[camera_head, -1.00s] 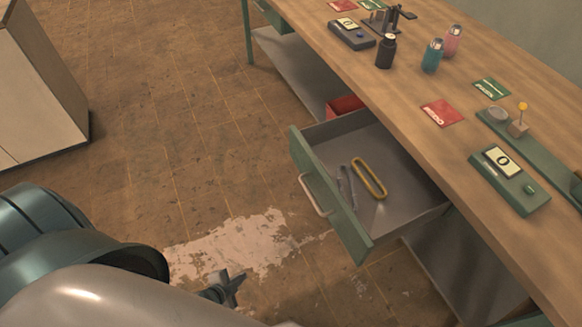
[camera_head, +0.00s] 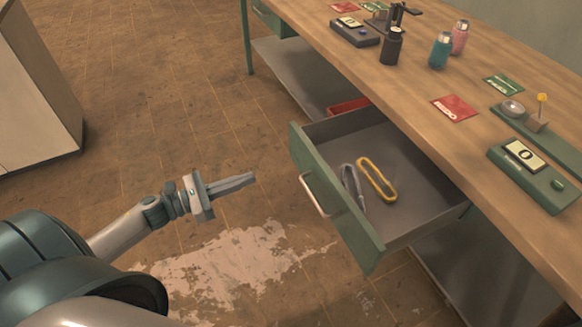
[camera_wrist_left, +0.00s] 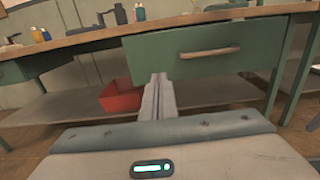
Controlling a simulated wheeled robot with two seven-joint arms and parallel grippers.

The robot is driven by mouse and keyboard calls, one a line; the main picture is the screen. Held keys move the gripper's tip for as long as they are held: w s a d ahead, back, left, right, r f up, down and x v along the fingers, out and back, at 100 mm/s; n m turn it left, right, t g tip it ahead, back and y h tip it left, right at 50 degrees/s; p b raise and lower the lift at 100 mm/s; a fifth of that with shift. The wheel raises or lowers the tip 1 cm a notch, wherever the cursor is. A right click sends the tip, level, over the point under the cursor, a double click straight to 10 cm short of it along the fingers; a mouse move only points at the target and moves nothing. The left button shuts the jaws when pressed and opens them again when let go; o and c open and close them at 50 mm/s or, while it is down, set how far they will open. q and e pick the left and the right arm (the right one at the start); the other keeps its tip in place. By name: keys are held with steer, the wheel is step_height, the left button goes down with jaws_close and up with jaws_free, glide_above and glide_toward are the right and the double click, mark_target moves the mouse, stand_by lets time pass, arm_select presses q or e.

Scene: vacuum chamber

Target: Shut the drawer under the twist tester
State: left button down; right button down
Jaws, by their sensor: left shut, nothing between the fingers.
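The drawer (camera_head: 350,222) with a green front and a pale bar handle (camera_head: 314,196) stands pulled out from under the wooden bench. A yellow loop (camera_head: 377,180) and a grey loop (camera_head: 352,186) lie in it. The twist tester (camera_head: 535,155) on the bench above has a green base and a display. My left gripper (camera_head: 250,179) is shut and empty, left of the drawer front and apart from it. In the left wrist view the drawer front (camera_wrist_left: 245,42) with its handle (camera_wrist_left: 210,53) faces me, beyond the shut fingers (camera_wrist_left: 158,95). My right gripper does not show.
A red bin (camera_wrist_left: 121,97) sits on the lower shelf (camera_wrist_left: 60,108) beneath the bench. Bottles (camera_head: 440,50), a dark device (camera_head: 354,32) and cards (camera_head: 454,108) stand or lie on the bench top (camera_head: 420,85). The floor left of the drawer is free.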

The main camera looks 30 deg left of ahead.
mark_target(303, 160)
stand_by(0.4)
